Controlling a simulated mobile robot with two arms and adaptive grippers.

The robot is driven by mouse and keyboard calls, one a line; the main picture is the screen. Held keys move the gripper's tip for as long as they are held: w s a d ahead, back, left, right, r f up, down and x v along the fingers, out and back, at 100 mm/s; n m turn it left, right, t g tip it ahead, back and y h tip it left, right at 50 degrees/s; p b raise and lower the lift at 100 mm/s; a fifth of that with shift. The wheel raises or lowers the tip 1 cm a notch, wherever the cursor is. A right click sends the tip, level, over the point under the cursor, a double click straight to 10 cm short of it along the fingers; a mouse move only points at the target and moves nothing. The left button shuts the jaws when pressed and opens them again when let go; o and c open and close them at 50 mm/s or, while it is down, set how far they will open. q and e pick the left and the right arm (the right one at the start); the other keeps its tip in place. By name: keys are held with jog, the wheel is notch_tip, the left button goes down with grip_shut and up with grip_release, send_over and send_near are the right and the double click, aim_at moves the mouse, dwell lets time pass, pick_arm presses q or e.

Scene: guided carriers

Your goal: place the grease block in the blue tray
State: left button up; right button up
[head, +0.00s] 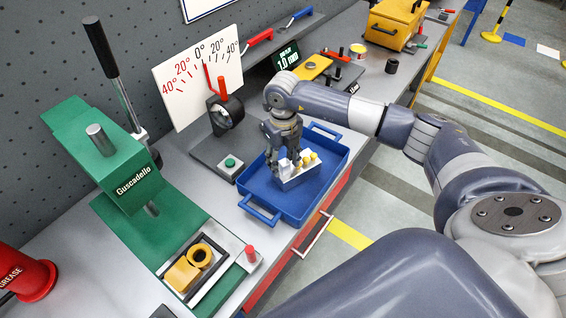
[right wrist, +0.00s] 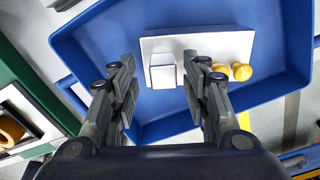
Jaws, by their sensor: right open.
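The grease block, a white block (head: 300,180) with a raised white post and yellow knobs, sits inside the blue tray (head: 262,215), toward its right side. In the right wrist view the block (right wrist: 222,43) lies on the floor of the blue tray (right wrist: 88,48). My right gripper (head: 284,166) is over the tray with its fingers down at the block. In the wrist view the right gripper (right wrist: 160,66) is open, with one finger on each side of the white post and a gap beside the left finger. My left gripper is out of view.
A green press (head: 105,165) stands left of the tray, with a yellow part (head: 182,274) at its base. A red grease can (head: 32,278) is at the lower left. A green button (head: 230,162) and an angle gauge (head: 198,68) stand behind the tray.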

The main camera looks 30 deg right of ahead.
notch_tip(320, 180, up, 11)
jog(key=b, duration=0.3)
jog(key=shift+f, duration=0.15)
dwell(0.3)
